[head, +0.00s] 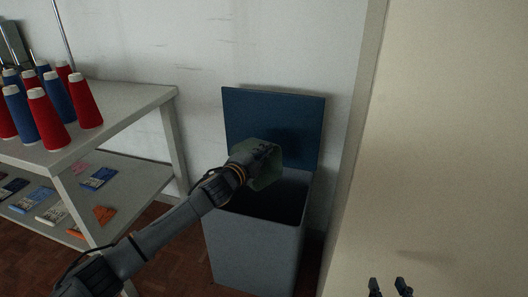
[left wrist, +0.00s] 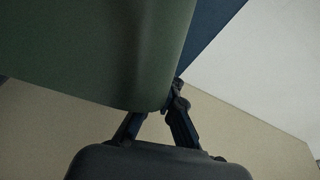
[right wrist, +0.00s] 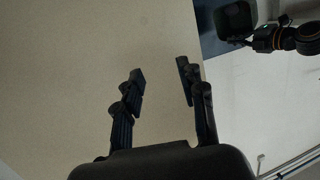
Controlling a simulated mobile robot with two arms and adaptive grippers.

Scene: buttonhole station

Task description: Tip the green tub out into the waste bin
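The green tub (head: 268,178) is above the open mouth of the grey waste bin (head: 253,240). My left gripper (head: 262,154) is shut on the tub's edge. In the left wrist view the tub (left wrist: 110,45) fills the upper left, with the fingers (left wrist: 158,112) at its lower edge. The tub looks tilted; its contents cannot be made out. In the right wrist view the tub (right wrist: 236,20) shows small and dark at the upper right. My right gripper (head: 390,288) is at the bottom right of the head view. Its fingers (right wrist: 160,76) are apart and empty.
The bin's blue lid (head: 250,110) stands open against the wall. A grey shelf unit (head: 130,105) at the left holds red and blue thread cones (head: 50,118) on top and small packets (head: 98,179) below. A beige panel (head: 440,150) stands to the right of the bin.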

